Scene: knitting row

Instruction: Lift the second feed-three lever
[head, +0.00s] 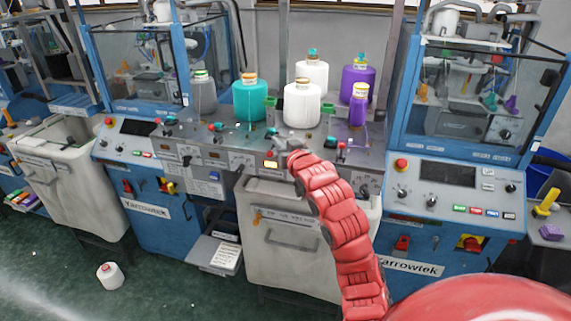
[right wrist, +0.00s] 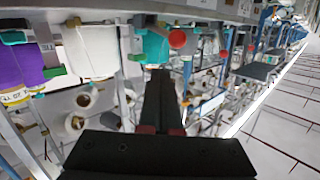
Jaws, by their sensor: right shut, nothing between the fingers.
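Several small levers with red knobs line the front ledge of the middle machine. One red knob (head: 217,126) is left of my right gripper (head: 277,141), and another (head: 341,145) is to its right. I cannot tell which one is the second feed-three lever. My right gripper is at the ledge above a lit yellow button (head: 270,164), and its hand partly hides the panel. In the right wrist view its black fingers (right wrist: 160,75) are together and empty. A round red knob (right wrist: 177,39) shows just beyond the tips; contact cannot be told. My left gripper is not in view.
Yarn cones stand behind the ledge: teal (head: 249,100), white (head: 302,105) and purple (head: 357,82). A cream bin (head: 290,245) stands below the panel. Blue machine frames flank the ledge. A small cone (head: 110,276) is on the green floor, which is open at front left.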

